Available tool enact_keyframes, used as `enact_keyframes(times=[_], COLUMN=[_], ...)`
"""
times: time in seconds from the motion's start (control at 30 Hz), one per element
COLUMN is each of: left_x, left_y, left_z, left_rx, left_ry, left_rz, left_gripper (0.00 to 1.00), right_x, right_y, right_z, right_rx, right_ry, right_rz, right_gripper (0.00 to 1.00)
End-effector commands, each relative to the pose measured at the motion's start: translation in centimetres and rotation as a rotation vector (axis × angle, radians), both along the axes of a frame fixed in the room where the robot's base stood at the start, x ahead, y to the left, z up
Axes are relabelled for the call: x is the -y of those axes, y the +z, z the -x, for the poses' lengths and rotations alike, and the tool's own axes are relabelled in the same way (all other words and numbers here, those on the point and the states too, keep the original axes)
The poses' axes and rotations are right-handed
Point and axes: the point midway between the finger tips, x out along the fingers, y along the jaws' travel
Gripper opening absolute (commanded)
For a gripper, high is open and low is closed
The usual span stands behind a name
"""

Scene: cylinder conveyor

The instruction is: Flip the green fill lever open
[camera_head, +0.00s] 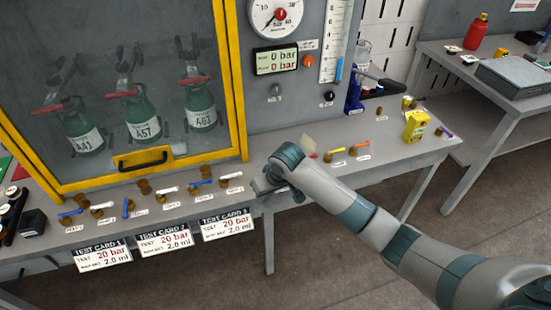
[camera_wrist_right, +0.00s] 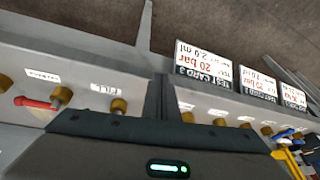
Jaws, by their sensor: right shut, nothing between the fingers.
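My right gripper (camera_head: 264,187) is at the front edge of the bench, right of the test cards, shut and empty; my wrist hides much of it. In the right wrist view a white FILL label (camera_wrist_right: 105,88) sits beside a brass valve (camera_wrist_right: 118,105), close to the dark gripper body, which hides part of the bench. I cannot make out a green lever in either view; it may be behind the wrist. A red lever (camera_wrist_right: 36,103) on another brass valve is left of the label there. My left gripper is not in view.
A yellow-framed cabinet (camera_head: 239,90) holds green cylinders. Levers on brass valves line the bench (camera_head: 395,167), above hanging test cards (camera_head: 228,226). A dial gauge (camera_head: 276,14) and a display reading 0 bar (camera_head: 277,60) are behind. A yellow box (camera_head: 416,126) stands at right.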

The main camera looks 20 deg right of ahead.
Motion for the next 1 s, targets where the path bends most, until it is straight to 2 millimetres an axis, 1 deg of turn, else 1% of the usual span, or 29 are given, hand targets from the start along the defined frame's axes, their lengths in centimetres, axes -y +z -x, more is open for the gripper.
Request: enact_keyframes(times=[0.03,0.17,0.27,0.37,0.5,0.6,0.7,0.83,1.0], left_x=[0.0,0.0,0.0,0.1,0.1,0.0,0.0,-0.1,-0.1], left_y=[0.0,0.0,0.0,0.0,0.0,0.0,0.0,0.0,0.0], left_z=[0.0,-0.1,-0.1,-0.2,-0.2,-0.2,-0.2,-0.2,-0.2], left_rx=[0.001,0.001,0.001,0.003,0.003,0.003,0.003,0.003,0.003], left_ry=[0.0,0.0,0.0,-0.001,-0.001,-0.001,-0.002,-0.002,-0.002], left_rz=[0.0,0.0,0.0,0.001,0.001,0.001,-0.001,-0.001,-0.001], left_gripper=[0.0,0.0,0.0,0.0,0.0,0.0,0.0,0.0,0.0], right_x=[0.2,0.7,1.4,2.5,4.3,5.6,6.7,7.7,8.2], right_y=[0.6,1.7,2.9,4.5,7.3,9.3,10.9,12.5,13.2], right_z=[-0.6,-2.0,-3.5,-5.5,-8.5,-10.3,-11.7,-12.8,-13.3], right_rx=[0.002,0.002,0.003,0.005,0.008,0.011,0.013,0.015,0.016], right_ry=[-0.003,-0.015,-0.033,-0.06,-0.11,-0.147,-0.179,-0.207,-0.223], right_rz=[0.006,0.015,0.025,0.038,0.058,0.067,0.075,0.08,0.081], right_gripper=[0.0,0.0,0.0,0.0,0.0,0.0,0.0,0.0,0.0])
